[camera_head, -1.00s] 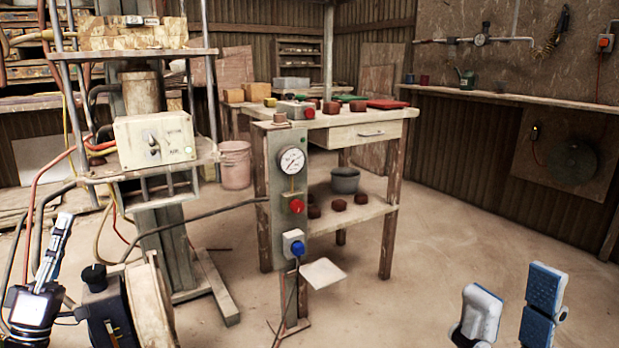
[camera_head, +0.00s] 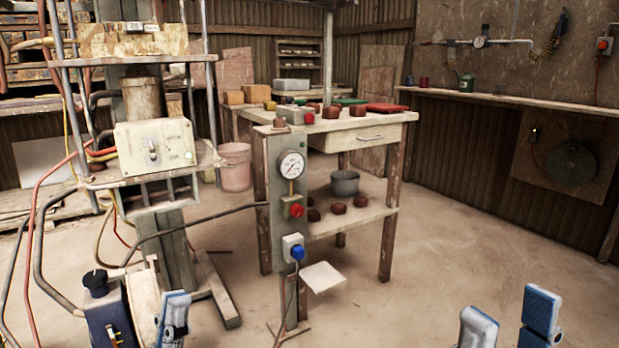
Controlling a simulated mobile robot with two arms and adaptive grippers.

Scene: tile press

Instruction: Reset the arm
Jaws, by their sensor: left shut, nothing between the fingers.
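My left gripper (camera_head: 174,316) is at the lower left, beside the dark blue box with a black knob (camera_head: 96,282). Its blue-padded fingers are together with nothing between them. My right gripper (camera_head: 510,322) is at the bottom right edge. Its two blue-and-white fingers stand apart with nothing between them, over bare floor. The lower parts of both grippers are cut off by the frame. The tile press (camera_head: 142,100) stands at the left, with a control box (camera_head: 154,147) bearing a toggle switch and a small green light.
A workbench (camera_head: 352,122) holds dark red blocks and a red flat piece. Its post carries a gauge (camera_head: 291,165), a red knob (camera_head: 297,210) and a blue button (camera_head: 297,253). A grey bucket (camera_head: 345,183) is on its lower shelf. The floor at right is clear.

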